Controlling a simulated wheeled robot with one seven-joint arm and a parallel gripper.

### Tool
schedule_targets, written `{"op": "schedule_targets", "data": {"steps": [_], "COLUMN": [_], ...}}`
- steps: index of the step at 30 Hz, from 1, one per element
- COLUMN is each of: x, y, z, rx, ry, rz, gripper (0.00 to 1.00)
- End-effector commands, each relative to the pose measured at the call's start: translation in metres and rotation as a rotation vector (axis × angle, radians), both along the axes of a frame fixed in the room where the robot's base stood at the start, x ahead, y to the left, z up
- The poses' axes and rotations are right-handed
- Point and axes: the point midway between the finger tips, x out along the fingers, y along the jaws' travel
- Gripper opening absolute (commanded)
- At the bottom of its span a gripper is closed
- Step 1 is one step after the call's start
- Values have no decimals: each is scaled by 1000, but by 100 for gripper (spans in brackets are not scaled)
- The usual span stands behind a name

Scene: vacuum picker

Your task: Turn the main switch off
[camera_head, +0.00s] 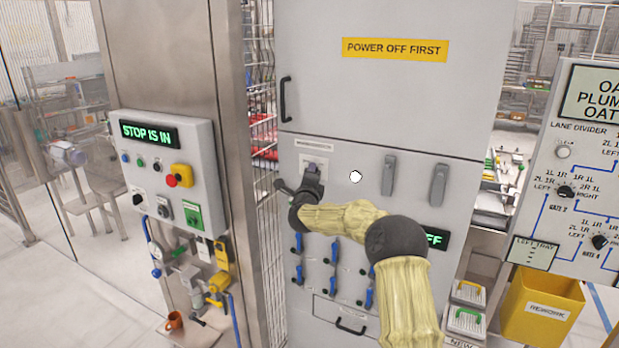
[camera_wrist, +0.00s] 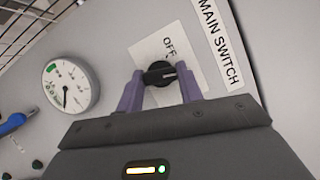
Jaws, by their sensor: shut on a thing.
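The main switch is a black rotary knob (camera_wrist: 157,73) on a pale square plate on the grey cabinet, under the label MAIN SWITCH (camera_wrist: 216,42). The word OFF (camera_wrist: 168,46) is printed beside the knob. A short light mark shows on the knob's right side in the wrist view; I cannot tell if it lines up with OFF. My gripper (camera_wrist: 158,92) has its two purple fingers on either side of the knob and is shut on it. In the head view my gripper (camera_head: 313,168) is at the cabinet's upper left panel and hides most of the knob.
The cabinet (camera_head: 400,95) carries a POWER OFF FIRST sign (camera_head: 394,49), two grey handles (camera_head: 389,175) and several blue levers. A green display (camera_head: 437,238) is partly hidden by my arm, showing FF. A control box (camera_head: 150,165) reading STOP IS IN stands left. A yellow REWORK bin (camera_head: 543,309) is right.

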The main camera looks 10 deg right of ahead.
Motion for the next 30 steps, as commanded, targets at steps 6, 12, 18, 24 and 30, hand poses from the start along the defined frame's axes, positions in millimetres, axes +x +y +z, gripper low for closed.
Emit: {"op": "schedule_targets", "data": {"steps": [6, 12, 18, 24, 30], "x": [0, 0, 0, 0, 0], "y": [2, 2, 3, 4, 5], "z": [5, 9, 10, 11, 11], "rx": [-169, -324, -468, -594, -709], "ry": [124, 237, 344, 435, 516], "rz": [2, 3, 5, 6, 5], "gripper": [14, 14, 14, 14, 14]}}
